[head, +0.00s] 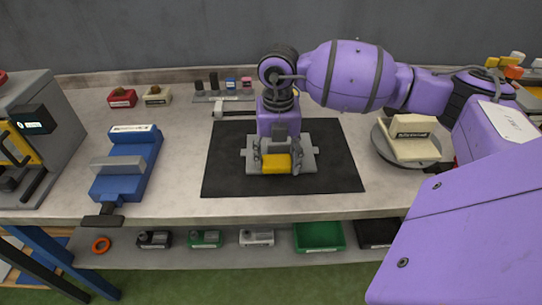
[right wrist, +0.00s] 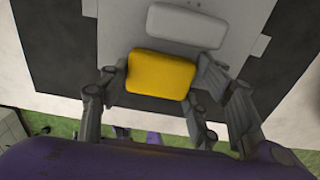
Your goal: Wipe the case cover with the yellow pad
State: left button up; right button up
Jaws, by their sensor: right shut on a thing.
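The yellow pad (head: 272,172) is held between the fingers of my right gripper (head: 276,165), which is shut on it. It also shows in the right wrist view (right wrist: 160,75), with a finger at each side. The grey case (head: 306,153) lies on the black mat, directly below the pad and gripper, which hide part of it. In the right wrist view a pale raised cover (right wrist: 187,25) shows on the case, just beyond the pad. I cannot tell whether the pad touches the case. My left gripper is not in view.
The black mat (head: 340,176) lies mid-bench with clear bench on both sides. A blue vise (head: 128,165) stands left, a grey machine (head: 45,110) at far left. A cream block (head: 411,145) sits on a round turntable (head: 383,151) at right. Small blocks line the back.

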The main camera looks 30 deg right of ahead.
aim_at(305, 166)
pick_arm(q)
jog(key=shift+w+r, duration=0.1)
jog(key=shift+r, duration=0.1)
pick_arm(e)
jog(key=shift+s+d+f, duration=0.1)
jog(key=shift+s+d, duration=0.25)
jog(key=shift+d, duration=0.15)
jog(key=shift+s+d, duration=0.1)
jog(key=shift+s+d+p, duration=0.25)
jog(key=shift+s+d, duration=0.15)
jog(key=shift+d, duration=0.2)
jog(key=shift+s+d+p, duration=0.25)
jog(key=shift+s+d, duration=0.1)
jog(key=shift+d, duration=0.25)
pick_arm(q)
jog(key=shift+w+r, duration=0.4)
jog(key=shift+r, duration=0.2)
pick_arm(e)
jog(key=shift+d, duration=0.1)
jog(key=shift+s+d+p, duration=0.2)
jog(key=shift+s+d, duration=0.2)
jog(key=shift+d, duration=0.25)
jog(key=shift+s+d+p, duration=0.15)
jog(key=shift+s+d, duration=0.25)
jog(key=shift+d, duration=0.2)
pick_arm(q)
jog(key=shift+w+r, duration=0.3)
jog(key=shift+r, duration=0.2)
